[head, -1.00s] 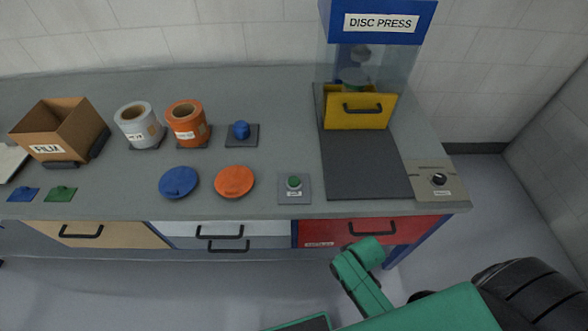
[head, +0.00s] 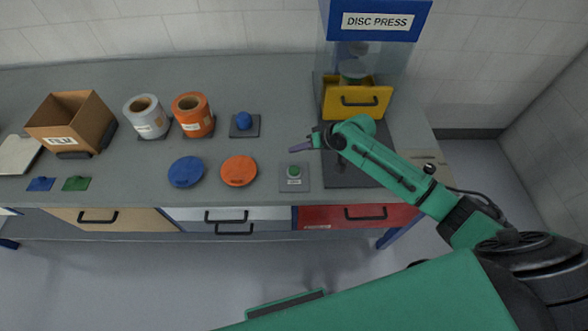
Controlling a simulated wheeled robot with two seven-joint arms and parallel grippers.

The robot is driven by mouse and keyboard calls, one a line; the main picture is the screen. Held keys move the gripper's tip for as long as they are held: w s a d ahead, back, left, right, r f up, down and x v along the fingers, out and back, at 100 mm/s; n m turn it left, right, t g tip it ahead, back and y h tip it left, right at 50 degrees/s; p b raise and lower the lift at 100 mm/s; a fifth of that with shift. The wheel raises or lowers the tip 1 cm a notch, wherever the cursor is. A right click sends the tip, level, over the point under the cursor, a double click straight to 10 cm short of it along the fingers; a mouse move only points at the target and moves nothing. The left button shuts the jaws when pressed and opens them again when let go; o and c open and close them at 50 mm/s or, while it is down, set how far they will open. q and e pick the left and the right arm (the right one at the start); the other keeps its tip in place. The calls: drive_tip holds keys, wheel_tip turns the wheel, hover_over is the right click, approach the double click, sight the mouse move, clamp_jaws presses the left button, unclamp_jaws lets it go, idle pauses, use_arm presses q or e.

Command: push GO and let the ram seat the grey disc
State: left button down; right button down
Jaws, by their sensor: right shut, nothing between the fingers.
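The disc press (head: 376,22) stands at the back right with a clear housing and a yellow front panel (head: 340,102) with a black handle. Inside, behind the panel, a greyish round piece (head: 352,68) shows through the clear wall; I cannot tell whether it is the disc or part of the ram. A green push button (head: 293,171) sits on a grey plate near the counter's front edge; its label is too small to read. My right gripper (head: 300,147) is shut and empty, above the counter just behind the button in the picture, apart from it. My left gripper is not in view.
A blue disc (head: 186,172) and an orange disc (head: 239,171) lie left of the button. Grey (head: 146,116) and orange (head: 193,115) rolls, a blue knob (head: 244,121) and a cardboard box (head: 72,122) stand farther left. My right arm covers part of the dark mat (head: 345,178).

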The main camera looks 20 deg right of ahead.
sight(297, 172)
wheel_tip(297, 172, down, 8)
drive_tip(key=b, duration=0.7)
drive_tip(key=shift+f, duration=0.2)
drive_tip(key=shift+f+b, duration=0.25)
drive_tip(key=shift+b, duration=0.1)
idle(1.1)
drive_tip(key=shift+f, duration=0.4)
